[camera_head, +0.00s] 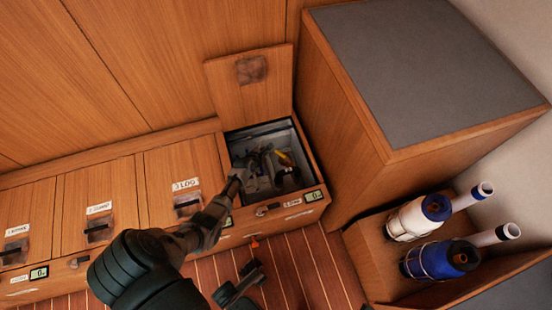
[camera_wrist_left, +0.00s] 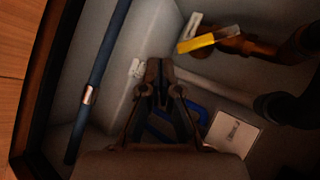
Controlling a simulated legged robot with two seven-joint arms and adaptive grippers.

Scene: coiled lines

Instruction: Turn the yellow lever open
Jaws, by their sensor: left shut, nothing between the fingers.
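The yellow lever (camera_head: 285,158) is inside the open locker compartment, beside dark pipework. In the left wrist view the yellow lever (camera_wrist_left: 208,41) lies on a copper-coloured pipe fitting, tilted slightly up to the right. My left gripper (camera_head: 238,180) reaches into the compartment from the lower left. It is shut and empty. In the left wrist view its fingertips (camera_wrist_left: 159,65) are below and left of the lever, apart from it. A dark grey part that seems to be my right gripper (camera_head: 238,285) is low over the floor; its jaws are unclear.
The compartment's raised lid (camera_head: 250,100) leans against the wall. A blue pole (camera_wrist_left: 98,75) runs along the compartment's left side. A white box (camera_wrist_left: 231,133) and blue item (camera_wrist_left: 185,110) lie inside. A tall cabinet (camera_head: 345,120) stands right. Closed lockers (camera_head: 80,215) line the left.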

